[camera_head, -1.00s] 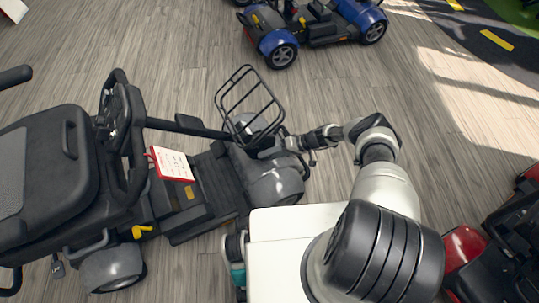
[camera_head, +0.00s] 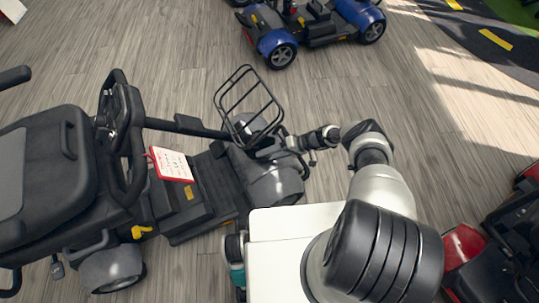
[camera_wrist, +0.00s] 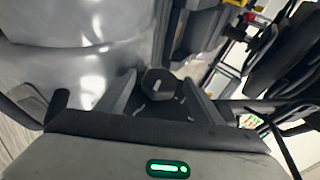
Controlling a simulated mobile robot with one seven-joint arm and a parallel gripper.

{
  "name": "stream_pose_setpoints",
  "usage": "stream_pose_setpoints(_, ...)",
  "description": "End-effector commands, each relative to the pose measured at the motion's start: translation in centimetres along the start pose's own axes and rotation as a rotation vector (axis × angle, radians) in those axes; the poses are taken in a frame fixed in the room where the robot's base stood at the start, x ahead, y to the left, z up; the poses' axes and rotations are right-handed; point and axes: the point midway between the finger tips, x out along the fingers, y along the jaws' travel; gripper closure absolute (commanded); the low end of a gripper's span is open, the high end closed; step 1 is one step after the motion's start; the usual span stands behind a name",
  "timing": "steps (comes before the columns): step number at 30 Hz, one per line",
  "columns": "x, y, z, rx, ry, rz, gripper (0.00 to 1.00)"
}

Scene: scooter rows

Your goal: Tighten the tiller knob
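The grey scooter (camera_head: 272,180) stands to the left of my arm, with its black tiller (camera_head: 180,124) folded down toward the seat. In the wrist view a dark, faceted knob (camera_wrist: 159,83) with a pale mark on its face shows between my fingers. It looks like the tiller knob. My gripper (camera_wrist: 162,92) is open, with one finger on each side of the knob and visible gaps. I cannot tell how deep the knob sits between them. In the head view my gripper (camera_head: 300,146) is at the scooter's front end, and the knob cannot be made out there.
A wire basket (camera_head: 248,103) rises close to my gripper. A blue scooter (camera_head: 310,30) stands at the back and a red one (camera_head: 465,245) at the right. The wooden floor between them is clear.

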Motion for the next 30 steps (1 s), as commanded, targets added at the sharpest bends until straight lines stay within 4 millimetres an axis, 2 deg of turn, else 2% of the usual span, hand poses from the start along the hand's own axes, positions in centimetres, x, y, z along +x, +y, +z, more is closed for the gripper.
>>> stream_pose_setpoints(5, -0.3, 0.0, 0.0, 0.000, 0.000, 0.000, 0.39)
stream_pose_setpoints(8, -1.2, -0.1, -0.1, 0.000, 0.001, 0.000, 0.39)
stream_pose_setpoints(11, -3.0, -0.1, -0.2, 0.000, 0.003, 0.002, 0.39)
stream_pose_setpoints(24, -13.5, 0.0, -0.1, 0.000, 0.002, 0.002, 0.39)
stream_pose_setpoints(30, -16.4, 0.0, 0.0, 0.000, 0.001, 0.001, 0.39)
